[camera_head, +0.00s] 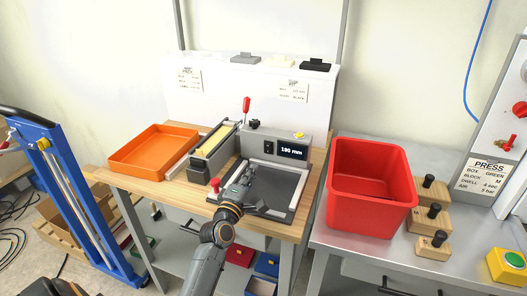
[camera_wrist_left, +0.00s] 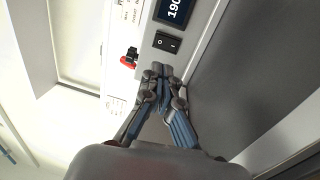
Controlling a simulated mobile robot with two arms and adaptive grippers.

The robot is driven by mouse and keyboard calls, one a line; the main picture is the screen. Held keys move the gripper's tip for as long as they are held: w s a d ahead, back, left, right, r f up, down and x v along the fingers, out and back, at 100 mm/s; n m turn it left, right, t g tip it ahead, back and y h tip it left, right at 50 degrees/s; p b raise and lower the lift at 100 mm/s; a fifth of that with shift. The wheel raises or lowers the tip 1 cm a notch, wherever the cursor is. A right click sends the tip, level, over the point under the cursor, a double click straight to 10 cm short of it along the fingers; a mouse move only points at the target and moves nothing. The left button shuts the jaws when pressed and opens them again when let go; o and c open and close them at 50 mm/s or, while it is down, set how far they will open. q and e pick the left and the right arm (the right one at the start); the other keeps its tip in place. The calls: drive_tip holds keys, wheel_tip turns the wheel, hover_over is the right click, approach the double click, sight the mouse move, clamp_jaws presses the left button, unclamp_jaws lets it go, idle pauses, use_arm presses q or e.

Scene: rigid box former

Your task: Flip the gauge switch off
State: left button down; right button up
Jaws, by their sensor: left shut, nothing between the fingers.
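The gauge switch (camera_head: 268,147) is a small black rocker on the grey front panel of the machine, left of the lit display (camera_head: 292,150) reading "190 mm". In the left wrist view the switch (camera_wrist_left: 167,42) shows white marks, just beyond my fingertips. I cannot tell clearly which side is pressed. My left gripper (camera_head: 248,168) is shut and empty over the dark bed of the machine, below and left of the switch in the head view. Its closed fingertips also show in the left wrist view (camera_wrist_left: 160,70), apart from the switch in the picture. My right gripper is not in view.
A red-handled lever (camera_head: 246,104) stands behind the panel. An orange tray (camera_head: 150,172) lies left and a red bin (camera_head: 370,205) stands right. Wooden blocks with black knobs (camera_head: 433,246) and a yellow button box (camera_head: 509,265) are farther right.

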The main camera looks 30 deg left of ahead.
sight(267, 146)
use_arm(q)
drive_tip(key=x, duration=0.9)
drive_tip(key=shift+w, duration=0.15)
drive_tip(key=shift+w+a, duration=0.15)
drive_tip(key=shift+w, duration=0.25)
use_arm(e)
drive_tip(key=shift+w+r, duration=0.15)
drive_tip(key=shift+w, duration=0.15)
use_arm(q)
drive_tip(key=shift+w+r+p, duration=0.1)
drive_tip(key=shift+r+p, duration=0.3)
drive_tip(key=shift+p, duration=0.45)
drive_tip(key=shift+f, duration=0.2)
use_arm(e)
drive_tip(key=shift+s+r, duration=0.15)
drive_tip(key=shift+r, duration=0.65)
use_arm(q)
drive_tip(key=shift+f, duration=0.1)
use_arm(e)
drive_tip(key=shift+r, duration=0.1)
